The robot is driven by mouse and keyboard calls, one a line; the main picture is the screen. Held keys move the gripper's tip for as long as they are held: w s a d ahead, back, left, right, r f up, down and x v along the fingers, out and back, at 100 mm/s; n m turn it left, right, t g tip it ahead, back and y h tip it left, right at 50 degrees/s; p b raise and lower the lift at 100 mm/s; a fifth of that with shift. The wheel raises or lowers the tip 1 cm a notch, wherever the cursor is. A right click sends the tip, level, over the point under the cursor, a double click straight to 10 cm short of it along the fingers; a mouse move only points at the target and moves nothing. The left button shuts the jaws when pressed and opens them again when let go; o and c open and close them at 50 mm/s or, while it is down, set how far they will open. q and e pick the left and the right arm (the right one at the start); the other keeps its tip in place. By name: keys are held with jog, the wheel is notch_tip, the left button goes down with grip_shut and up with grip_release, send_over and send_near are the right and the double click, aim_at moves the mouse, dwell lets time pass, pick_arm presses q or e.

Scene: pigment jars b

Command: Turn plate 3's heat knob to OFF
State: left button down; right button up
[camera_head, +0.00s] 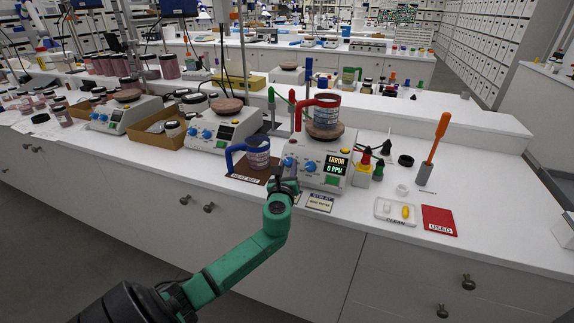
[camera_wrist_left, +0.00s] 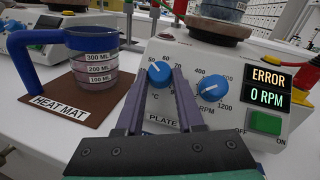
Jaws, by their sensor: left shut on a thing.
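Plate 3 (camera_head: 322,176), a white hot plate, stands at the front of the bench; its display reads ERROR, 0 RPM. Its blue heat knob (camera_wrist_left: 160,72) is the left one, beside a scale with 50 at upper left. My left gripper (camera_wrist_left: 164,80) is shut on this knob, a finger on each side; the knob's exact setting is hard to read. In the head view the left gripper (camera_head: 287,183) is at the plate's front face. The blue stirring knob (camera_wrist_left: 215,87) and green switch (camera_wrist_left: 265,122) are to the right. My right gripper is out of view.
A blue-handled beaker (camera_head: 258,153) stands on the brown heat mat (camera_head: 242,176), close left of the plate. A red-handled beaker (camera_head: 327,108) sits on the plate's top. A clean tray (camera_head: 395,217) and red USED mat (camera_head: 438,221) lie to the right.

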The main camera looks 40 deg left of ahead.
pick_arm(q)
jog(key=n+g, duration=0.1)
jog(key=n+g+y+p, duration=0.1)
jog(key=n, duration=0.1)
jog(key=n+g+y, duration=0.1)
jog(key=shift+w+d+r+n+p, duration=0.2)
jog(key=shift+w+d+n+p, duration=0.05)
jog(key=shift+n+p, duration=0.15)
jog(key=n+g, duration=0.1)
jog(key=n, duration=0.1)
jog(key=n+g+y+p, duration=0.1)
jog(key=n+g, duration=0.1)
jog(key=shift+w+d+r+n, duration=0.15)
jog(key=shift+w+n, duration=0.05)
jog(key=shift+n, duration=0.1)
jog(key=n+g, duration=0.2)
jog(key=n, duration=0.1)
jog(key=n+g+p, duration=0.1)
jog(key=shift+w+r+n+g, duration=0.2)
jog(key=shift+w+n+g, duration=0.1)
jog(key=shift+g, duration=0.1)
jog(key=shift+w+r+n+g+h, duration=0.1)
jog(key=shift+n+g+h, duration=0.5)
jog(key=shift+n+g, duration=0.6)
jog(key=shift+n, duration=0.3)
jog(key=c, duration=0.5)
grip_release()
